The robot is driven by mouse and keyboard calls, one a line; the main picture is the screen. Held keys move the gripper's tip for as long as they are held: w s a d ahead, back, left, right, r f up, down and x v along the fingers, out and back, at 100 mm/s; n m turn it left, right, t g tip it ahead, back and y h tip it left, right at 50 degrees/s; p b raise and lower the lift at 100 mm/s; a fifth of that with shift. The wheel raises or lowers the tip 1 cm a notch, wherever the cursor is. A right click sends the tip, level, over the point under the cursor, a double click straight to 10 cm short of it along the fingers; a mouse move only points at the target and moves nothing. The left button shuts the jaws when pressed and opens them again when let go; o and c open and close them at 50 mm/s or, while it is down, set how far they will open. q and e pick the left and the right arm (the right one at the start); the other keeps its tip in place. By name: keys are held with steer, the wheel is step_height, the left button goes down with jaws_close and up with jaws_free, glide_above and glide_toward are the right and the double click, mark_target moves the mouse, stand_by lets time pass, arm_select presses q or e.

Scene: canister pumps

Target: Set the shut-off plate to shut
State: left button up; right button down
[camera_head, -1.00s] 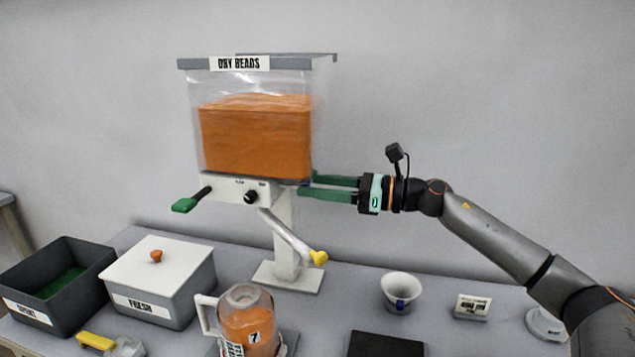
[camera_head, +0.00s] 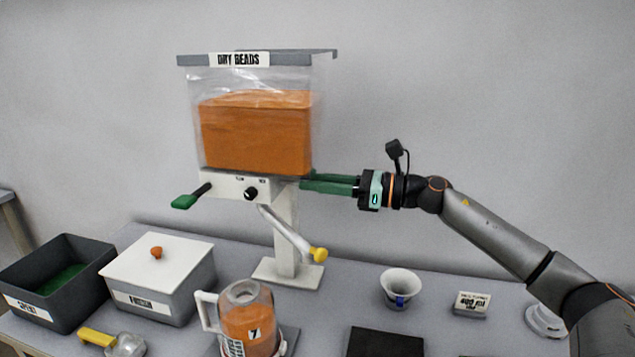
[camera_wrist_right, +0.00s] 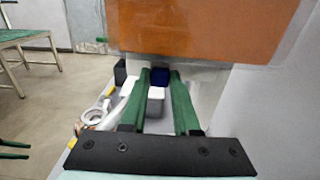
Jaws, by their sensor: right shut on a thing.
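The dispenser (camera_head: 257,135) is a clear bin of orange beads labelled DRY BEADS, on a white post. A dark blue tab (camera_wrist_right: 155,77), which looks like the end of the shut-off plate, is under the bin in the right wrist view. My right gripper (camera_head: 304,184) reaches in from the right, just below the bin's right side. Its green fingers are closed on the blue tab; they also show in the right wrist view (camera_wrist_right: 160,80). The tab is hidden by the fingers in the head view. How far the plate is in cannot be told. My left gripper is out of view.
Below the bin are a black knob (camera_head: 250,194), a green-handled lever (camera_head: 184,202) and a slanted spout with a yellow end (camera_head: 318,254). An orange-filled jug (camera_head: 247,325), white cup (camera_head: 399,287), dark pad (camera_head: 385,344) and two boxes (camera_head: 130,302) (camera_head: 60,310) stand below.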

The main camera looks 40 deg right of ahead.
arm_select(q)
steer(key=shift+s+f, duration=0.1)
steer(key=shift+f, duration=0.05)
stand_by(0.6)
arm_select(e)
steer(key=shift+r, duration=0.1)
steer(key=p+x, duration=0.2)
steer(key=shift+w+a+r, duration=0.15)
steer(key=shift+w+a, duration=0.1)
steer(key=shift+w, duration=0.1)
steer(key=shift+w+a, duration=0.15)
steer(key=c, duration=1)
jaws_free()
steer(key=shift+c, duration=0.2)
steer(key=shift+o, duration=0.7)
steer(key=shift+w+f, duration=0.1)
steer(key=shift+f, duration=0.1)
steer(key=shift+o, duration=1.3)
steer(key=shift+a, duration=0.1)
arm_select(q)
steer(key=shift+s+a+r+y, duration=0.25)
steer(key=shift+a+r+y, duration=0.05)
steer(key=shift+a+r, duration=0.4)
